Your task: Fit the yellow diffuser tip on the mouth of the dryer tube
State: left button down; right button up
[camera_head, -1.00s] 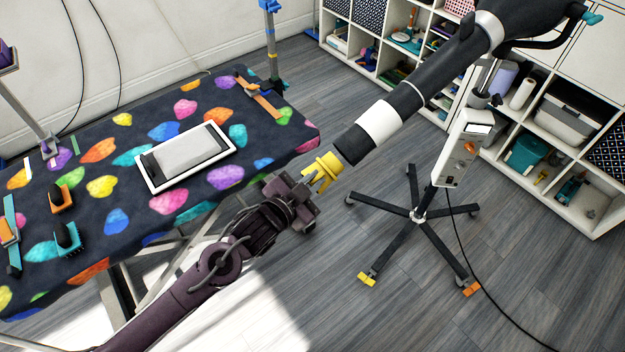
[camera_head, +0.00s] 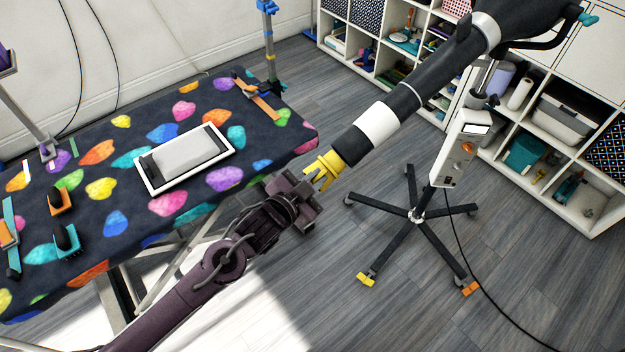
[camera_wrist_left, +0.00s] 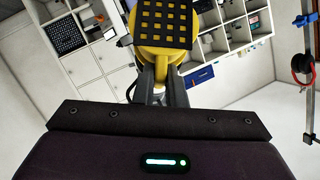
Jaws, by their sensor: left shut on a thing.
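The yellow diffuser tip (camera_head: 325,168) is between my left gripper (camera_head: 313,180) and the lower end of the dryer tube (camera_head: 376,126) in the head view. My left gripper is shut on the tip. In the left wrist view the tip (camera_wrist_left: 163,25) shows a dark gridded face above the fingers (camera_wrist_left: 160,82). The black tube with a white band slants down from the upper right. The tip appears to meet the tube's mouth in line with it; whether it is seated cannot be told. My right gripper is not in view.
A grooming table (camera_head: 100,187) with a spotted cover holds a white tray (camera_head: 184,157) and brushes (camera_head: 66,238). The dryer's wheeled stand (camera_head: 417,215) and control box (camera_head: 462,150) are at the right. White shelves (camera_head: 580,215) line the back. Floor between is clear.

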aim_at(325, 170)
pick_arm(q)
jog(key=shift+w+d+r, duration=0.4)
jog(key=shift+d, duration=0.2)
jog(key=shift+w+d+r, duration=0.35)
jog(key=shift+d, duration=0.2)
dwell(0.3)
jog(key=c, duration=1.4)
grip_release()
jog(key=shift+d, duration=0.1)
jog(key=shift+s, duration=0.1)
jog(key=shift+s+a, duration=0.2)
jog(key=shift+a, duration=0.1)
jog(key=b+v, duration=0.1)
jog(key=v, duration=0.6)
jog(key=shift+b, duration=0.3)
